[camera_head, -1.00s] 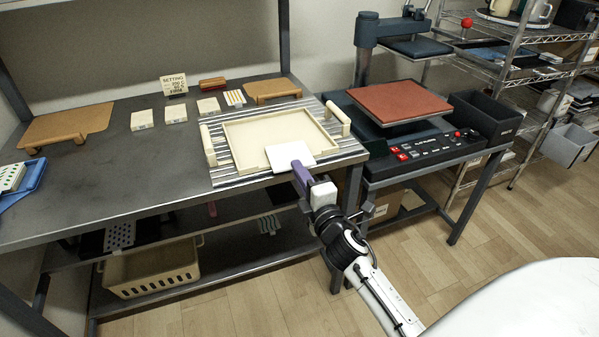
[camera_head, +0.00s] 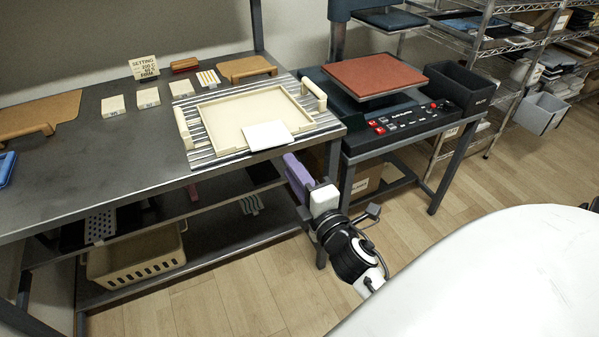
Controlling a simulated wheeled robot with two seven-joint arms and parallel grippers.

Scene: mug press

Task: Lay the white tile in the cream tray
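The cream tray (camera_head: 228,128) sits on a striped mat on the metal bench, with a cream handle at each side. The white tile (camera_head: 267,135) lies at the tray's front edge, right of the middle, and overlaps that edge; I cannot tell how it is supported there. My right gripper (camera_head: 291,160), with purple fingers, is in front of and slightly below the tile, just off the bench's front edge. It appears apart from the tile. Its finger gap is not visible. My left gripper is not in view.
A press with a red-brown plate (camera_head: 375,75) and a black control panel stands right of the bench. Small cream blocks (camera_head: 148,98) and a sign (camera_head: 144,67) are behind the tray. A cream basket (camera_head: 135,257) is on the lower shelf.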

